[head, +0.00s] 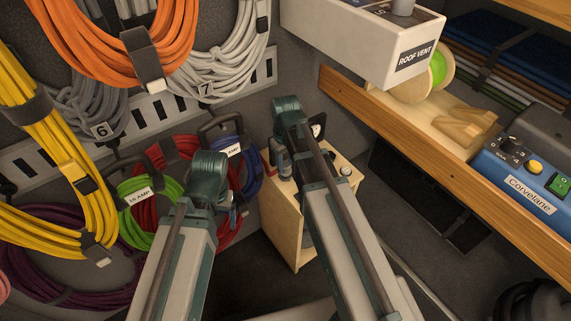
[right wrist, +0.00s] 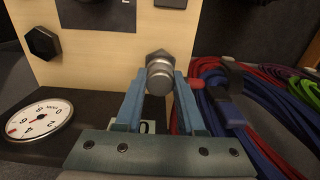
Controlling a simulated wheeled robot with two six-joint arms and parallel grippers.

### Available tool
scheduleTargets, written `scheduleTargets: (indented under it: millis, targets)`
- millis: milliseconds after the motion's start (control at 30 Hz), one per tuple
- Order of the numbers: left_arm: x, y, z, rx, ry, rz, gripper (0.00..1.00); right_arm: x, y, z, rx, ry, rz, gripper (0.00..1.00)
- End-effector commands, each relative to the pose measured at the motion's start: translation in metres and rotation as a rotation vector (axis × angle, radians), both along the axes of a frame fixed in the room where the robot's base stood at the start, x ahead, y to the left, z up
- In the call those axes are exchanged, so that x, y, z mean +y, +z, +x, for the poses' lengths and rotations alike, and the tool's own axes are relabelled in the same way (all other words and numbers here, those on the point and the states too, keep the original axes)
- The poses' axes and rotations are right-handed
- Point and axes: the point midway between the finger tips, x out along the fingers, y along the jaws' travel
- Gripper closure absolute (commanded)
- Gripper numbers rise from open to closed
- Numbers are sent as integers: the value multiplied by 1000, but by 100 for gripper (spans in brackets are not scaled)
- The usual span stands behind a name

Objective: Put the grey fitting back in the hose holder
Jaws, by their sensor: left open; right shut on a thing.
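The grey fitting (right wrist: 159,75), a metal piece with a hexagonal part and a rounded end, sits between the blue fingers of my right gripper (right wrist: 160,82) in the right wrist view. That gripper is shut on it, in front of a pale wooden panel (right wrist: 105,70). In the head view, my right gripper (head: 284,162) is over the small wooden stand (head: 281,215), and the fitting is hard to make out there. My left gripper (head: 232,207) is open, in front of the coiled cords. I cannot clearly identify the hose holder.
A round white dial (right wrist: 38,121) lies left of my right gripper, and a black hexagonal knob (right wrist: 42,43) is on the panel. Red and blue cords (right wrist: 240,110) hang close on the right. A wooden shelf (head: 450,180) with a blue box (head: 525,180) runs along the right.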

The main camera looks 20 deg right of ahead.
Motion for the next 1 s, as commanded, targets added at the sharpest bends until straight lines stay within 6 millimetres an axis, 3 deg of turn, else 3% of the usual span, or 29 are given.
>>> scheduleTargets:
  millis: [1000]
  targets:
    - [0,-10,0,0,0,0,19,0,-10,0,0,0,0,100]
